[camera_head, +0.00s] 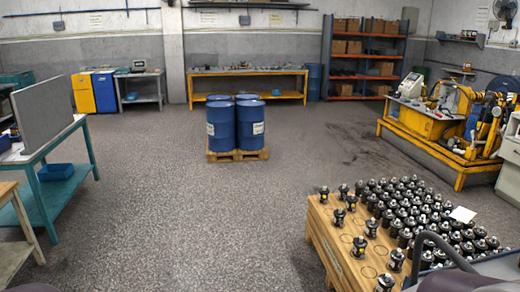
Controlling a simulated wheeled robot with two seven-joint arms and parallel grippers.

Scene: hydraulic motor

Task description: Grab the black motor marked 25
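Many black motors (408,212) with pale tops stand upright in dense rows on a wooden table (343,262) at the lower right. A few stand apart on the table's left part, such as one motor (360,246) and another near the front edge (385,283). Round outlines are drawn on the bare wood between them. The markings are too small to read, so I cannot tell which motor is marked 25. Neither of my grippers shows in this view.
Blue drums (222,127) stand on a pallet (238,156) mid-floor. A yellow machine (430,122) stands at the right, a teal bench (55,178) at the left. A dark curved tube (440,243) crosses the table's near right corner.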

